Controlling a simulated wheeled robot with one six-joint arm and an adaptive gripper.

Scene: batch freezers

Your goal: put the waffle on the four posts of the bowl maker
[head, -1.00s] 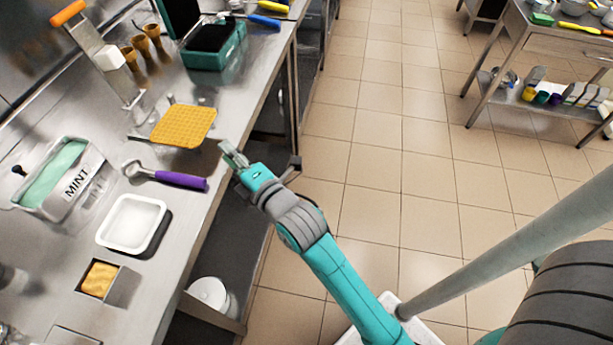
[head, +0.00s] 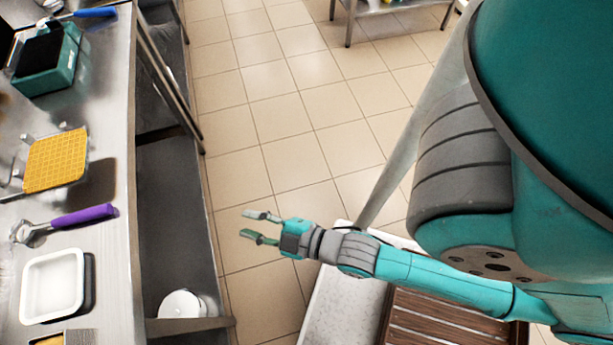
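The waffle (head: 55,160) is a flat yellow-orange square with a grid pattern, at the left of the head view. It appears raised above the steel counter, with a dark shadow to its right. Small metal pieces (head: 26,139) of what looks like the bowl maker show at its far and left edges. Most of the bowl maker is hidden under the waffle or out of frame, so I cannot tell how the waffle meets each post. My gripper (head: 261,226) is open and empty, its two fingers apart. It is over the floor, right of the counter and well clear of the waffle.
On the counter (head: 117,260) lie a purple-handled scoop (head: 80,216) and a white tray (head: 52,286), nearer than the waffle. A teal box (head: 50,62) stands farther back. A white round container (head: 182,304) is on the lower shelf. The tiled floor (head: 250,130) ahead is clear.

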